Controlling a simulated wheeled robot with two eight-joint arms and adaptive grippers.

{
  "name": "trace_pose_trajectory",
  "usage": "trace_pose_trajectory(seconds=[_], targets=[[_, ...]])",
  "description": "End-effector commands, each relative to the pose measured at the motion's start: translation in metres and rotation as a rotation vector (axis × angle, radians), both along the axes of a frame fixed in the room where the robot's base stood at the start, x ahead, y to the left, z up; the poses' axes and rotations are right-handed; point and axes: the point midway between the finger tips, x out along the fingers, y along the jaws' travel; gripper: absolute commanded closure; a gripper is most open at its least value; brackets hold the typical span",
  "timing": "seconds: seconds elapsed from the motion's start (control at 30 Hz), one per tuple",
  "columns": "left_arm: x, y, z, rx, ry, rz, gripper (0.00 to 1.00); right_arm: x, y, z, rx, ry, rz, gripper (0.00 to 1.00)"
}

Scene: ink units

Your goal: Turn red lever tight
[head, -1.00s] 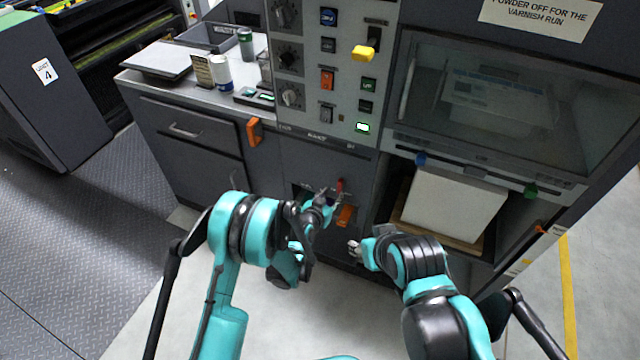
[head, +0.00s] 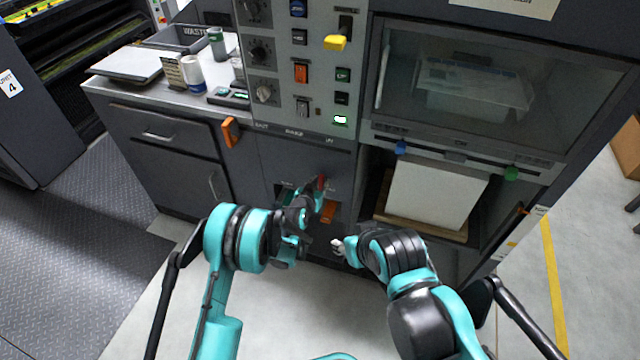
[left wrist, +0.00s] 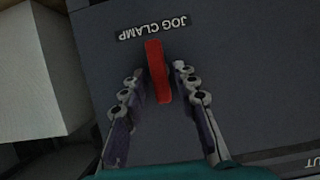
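The red lever (left wrist: 158,72) stands out from a dark panel under the label "JOG CLAMP", which reads upside down in the left wrist view. In the head view the lever (head: 321,183) shows small on the lower machine front, partly behind my left gripper (head: 309,196). In the left wrist view the fingers of my left gripper (left wrist: 159,76) are on either side of the lever, with narrow gaps between them and it. My right gripper (head: 338,246) is low in front of the machine, away from the lever; its fingers are too small to read.
An orange handle (head: 328,211) sits just below the red lever. A white block (head: 435,192) lies in an open bay to the right. A control panel with a yellow lever (head: 335,43) is above. Another orange handle (head: 230,132) is on the cabinet at left. The floor in front is clear.

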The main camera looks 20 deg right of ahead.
Motion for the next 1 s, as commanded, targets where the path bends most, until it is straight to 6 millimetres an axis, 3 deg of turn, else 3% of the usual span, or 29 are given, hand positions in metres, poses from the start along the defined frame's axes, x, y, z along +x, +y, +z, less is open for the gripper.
trace_pose_trajectory(seconds=[0.03, 0.07, 0.1, 0.57, 1.0], targets=[[0.0000, 0.0001, 0.0000, 0.000, 0.000, 0.000, 0.90, 0.0000, 0.0000, 0.0000, 0.000, 0.000, 0.000, 0.55], [0.0000, 0.0001, 0.0000, 0.000, 0.000, 0.000, 0.98, 0.0000, 0.0000, 0.0000, 0.000, 0.000, 0.000, 0.55], [-0.0001, 0.0002, -0.0001, 0.000, 0.000, 0.000, 1.00, 0.0000, 0.0000, 0.0000, 0.000, 0.000, 0.000, 0.55], [-0.0010, -0.0012, -0.0001, 0.061, -0.041, -0.001, 1.00, 0.0001, 0.0000, -0.0001, 0.000, 0.000, 0.000, 0.55], [-0.0038, -0.0060, -0.0014, 0.357, -0.243, -0.002, 1.00, 0.0000, 0.0000, -0.0001, 0.000, 0.000, 0.000, 0.55]])
